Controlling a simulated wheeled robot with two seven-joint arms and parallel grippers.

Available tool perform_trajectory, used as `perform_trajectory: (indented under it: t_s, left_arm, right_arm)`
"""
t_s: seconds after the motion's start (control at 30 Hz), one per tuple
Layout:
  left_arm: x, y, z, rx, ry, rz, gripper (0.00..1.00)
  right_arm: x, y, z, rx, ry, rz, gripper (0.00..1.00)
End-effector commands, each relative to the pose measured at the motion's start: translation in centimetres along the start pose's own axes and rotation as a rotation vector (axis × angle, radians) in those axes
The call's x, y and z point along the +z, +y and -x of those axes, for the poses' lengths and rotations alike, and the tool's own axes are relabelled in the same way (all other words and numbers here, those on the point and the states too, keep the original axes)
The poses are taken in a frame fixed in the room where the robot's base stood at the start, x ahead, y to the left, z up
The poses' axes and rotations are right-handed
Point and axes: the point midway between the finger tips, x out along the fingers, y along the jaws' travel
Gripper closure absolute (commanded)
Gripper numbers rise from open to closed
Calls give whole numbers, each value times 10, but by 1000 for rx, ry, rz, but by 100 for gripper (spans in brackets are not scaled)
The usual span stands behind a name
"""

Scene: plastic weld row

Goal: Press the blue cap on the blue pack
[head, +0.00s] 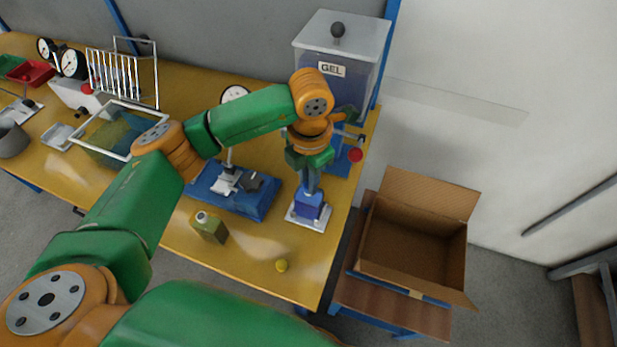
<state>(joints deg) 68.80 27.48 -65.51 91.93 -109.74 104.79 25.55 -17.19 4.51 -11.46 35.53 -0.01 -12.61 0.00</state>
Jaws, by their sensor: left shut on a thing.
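The blue pack (308,206) stands upright on a small white plate (296,219) near the table's right edge. My left gripper (311,186) points down directly over the pack, its fingers shut. What it is shut on is small and mostly hidden by the fingers; it appears to be the blue cap, at the top of the pack. I cannot tell whether the cap touches the pack or sits fully on it. My right gripper is not in view.
A GEL tank (340,60) stands behind. An open cardboard box (415,240) is at right.

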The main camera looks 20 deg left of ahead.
Motion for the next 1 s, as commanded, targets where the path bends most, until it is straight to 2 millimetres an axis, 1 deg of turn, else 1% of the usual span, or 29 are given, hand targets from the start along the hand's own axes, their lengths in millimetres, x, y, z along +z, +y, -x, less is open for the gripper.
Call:
perform_trajectory:
  t_s: [0.13,0.47,0.5,0.57,0.6,0.63,0.83,0.87,0.9,0.93,0.97,1.0]
  left_arm:
    - [0,0,-2,0,0,0,100]
    - [0,0,-1,0,0,0,100]
    - [0,0,-1,0,0,0,72]
    - [0,0,-1,0,0,0,56]
    - [0,0,-1,0,0,0,45]
    - [0,0,-1,0,0,0,43]
    - [0,0,-1,0,0,0,43]
    - [0,0,-1,0,0,0,37]
    - [0,0,-1,0,0,0,26]
    - [0,0,-1,0,0,0,18]
    - [0,0,-1,0,0,0,13]
    - [0,0,-1,0,0,0,13]
  right_arm:
    - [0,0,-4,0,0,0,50]
    - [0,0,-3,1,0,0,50]
    - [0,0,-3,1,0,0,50]
    - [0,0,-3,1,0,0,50]
    - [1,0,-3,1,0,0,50]
    - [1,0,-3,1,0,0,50]
    - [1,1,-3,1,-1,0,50]
    - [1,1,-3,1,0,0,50]
    - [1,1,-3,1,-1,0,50]
    - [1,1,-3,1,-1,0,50]
    - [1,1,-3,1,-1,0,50]
    - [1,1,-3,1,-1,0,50]
